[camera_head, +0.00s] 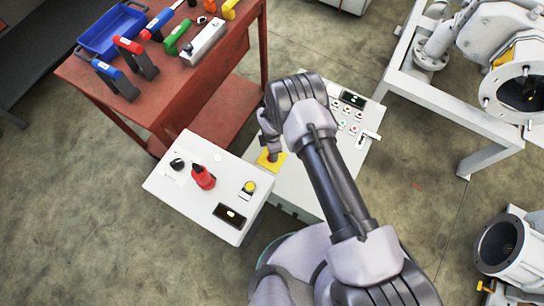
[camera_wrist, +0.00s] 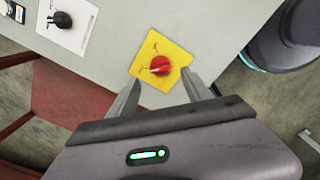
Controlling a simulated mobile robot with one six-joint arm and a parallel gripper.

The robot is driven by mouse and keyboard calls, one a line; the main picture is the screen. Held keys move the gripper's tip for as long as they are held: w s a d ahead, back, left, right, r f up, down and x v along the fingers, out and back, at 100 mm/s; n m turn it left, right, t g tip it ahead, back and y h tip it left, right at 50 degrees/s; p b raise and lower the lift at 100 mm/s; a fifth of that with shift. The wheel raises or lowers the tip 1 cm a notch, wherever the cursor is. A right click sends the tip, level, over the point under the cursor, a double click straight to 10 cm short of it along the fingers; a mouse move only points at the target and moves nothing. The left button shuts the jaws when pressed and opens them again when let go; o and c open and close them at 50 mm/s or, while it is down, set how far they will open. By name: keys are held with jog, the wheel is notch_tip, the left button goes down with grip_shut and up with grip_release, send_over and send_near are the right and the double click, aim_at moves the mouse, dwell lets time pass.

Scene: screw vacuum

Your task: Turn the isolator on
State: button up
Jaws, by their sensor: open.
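The isolator is a red rotary knob (camera_wrist: 160,66) on a square yellow plate (camera_wrist: 176,52), fixed to a pale grey panel. A white mark runs across the knob. In the head view the yellow plate (camera_head: 268,163) shows partly below my gripper (camera_head: 269,147), and the knob is hidden there. In the wrist view my gripper (camera_wrist: 163,80) is open and empty. Its two fingers reach toward the plate's lower left and right edges, with the knob ahead between them. I cannot tell whether the fingertips touch the panel.
A white box (camera_head: 172,205) with a red handle (camera_head: 202,177) stands left of the panel. Buttons and a display (camera_head: 352,98) are on the panel's right side. A red bench (camera_head: 190,85) with tools and a blue tray (camera_head: 112,32) is upper left. White-framed machinery (camera_head: 435,100) is right.

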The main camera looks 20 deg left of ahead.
notch_tip(320, 180, down, 6)
jog(key=shift+f+b, duration=0.1)
jog(key=shift+b, duration=0.8)
jog(key=shift+c, duration=0.2)
grip_shut()
